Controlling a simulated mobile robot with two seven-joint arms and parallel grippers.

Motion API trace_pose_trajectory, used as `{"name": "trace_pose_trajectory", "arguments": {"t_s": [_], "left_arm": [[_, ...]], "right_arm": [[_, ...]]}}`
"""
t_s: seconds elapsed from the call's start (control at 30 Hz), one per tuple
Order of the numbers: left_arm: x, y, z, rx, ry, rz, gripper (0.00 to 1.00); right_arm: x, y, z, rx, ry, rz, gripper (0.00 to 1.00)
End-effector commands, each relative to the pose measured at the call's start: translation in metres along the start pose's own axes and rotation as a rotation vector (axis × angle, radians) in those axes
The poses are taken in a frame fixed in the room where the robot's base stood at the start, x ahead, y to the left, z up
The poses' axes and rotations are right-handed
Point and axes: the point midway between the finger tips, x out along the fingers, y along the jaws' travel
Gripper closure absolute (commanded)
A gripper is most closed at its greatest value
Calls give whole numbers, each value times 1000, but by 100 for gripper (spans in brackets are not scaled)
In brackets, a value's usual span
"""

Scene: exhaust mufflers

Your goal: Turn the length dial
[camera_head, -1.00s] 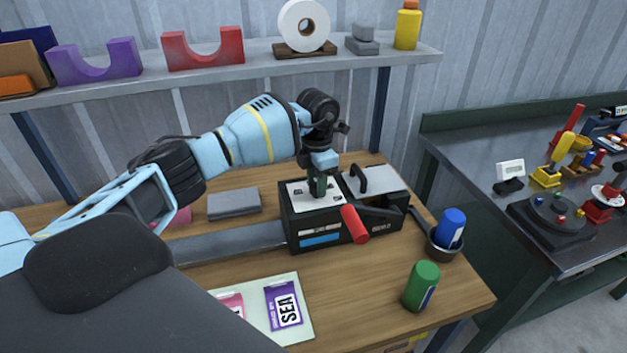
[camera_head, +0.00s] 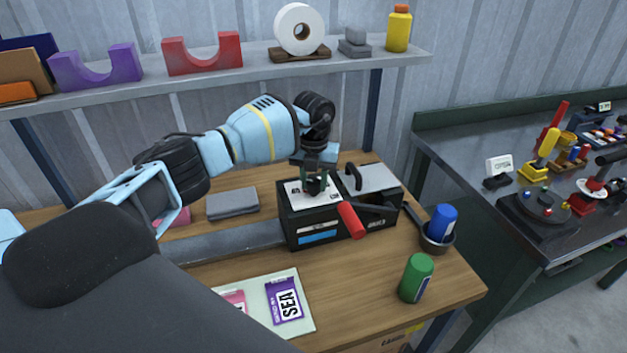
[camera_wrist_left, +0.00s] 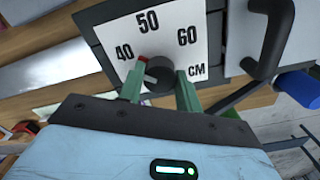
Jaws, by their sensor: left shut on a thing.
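The length dial (camera_wrist_left: 162,74) is a dark round knob with a red-tipped pointer, on a white plate (camera_wrist_left: 150,35) marked 40, 50, 60 and CM. The pointer lies between 40 and 50. The plate is on top of a black machine (camera_head: 325,222), seen in the head view. My left gripper (camera_wrist_left: 160,88) is shut on the dial, its green fingers on either side of the knob. In the head view my left gripper (camera_head: 315,183) points down onto the plate and hides part of the dial. My right gripper is not in view.
A black handle (camera_head: 352,178) and a red-gripped lever (camera_head: 351,220) are right of the dial. A green can (camera_head: 417,278) and a cup with a blue can (camera_head: 441,226) stand at the right. A shelf (camera_head: 230,76) runs behind.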

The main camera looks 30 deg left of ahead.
Motion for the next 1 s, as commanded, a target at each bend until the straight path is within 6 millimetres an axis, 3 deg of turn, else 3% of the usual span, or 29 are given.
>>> {"name": "trace_pose_trajectory", "arguments": {"t_s": [0.3, 0.83, 0.87, 1.0], "left_arm": [[0, 0, 0, -115, 1, -1, 89], [1, 0, 0, -137, 1, 0, 89], [1, 0, 0, -137, 1, 0, 63], [0, 0, 0, -136, 1, 0, 45]], "right_arm": [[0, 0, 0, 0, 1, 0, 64], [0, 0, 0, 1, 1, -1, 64], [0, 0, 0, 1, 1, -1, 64], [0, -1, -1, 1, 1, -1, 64]]}}
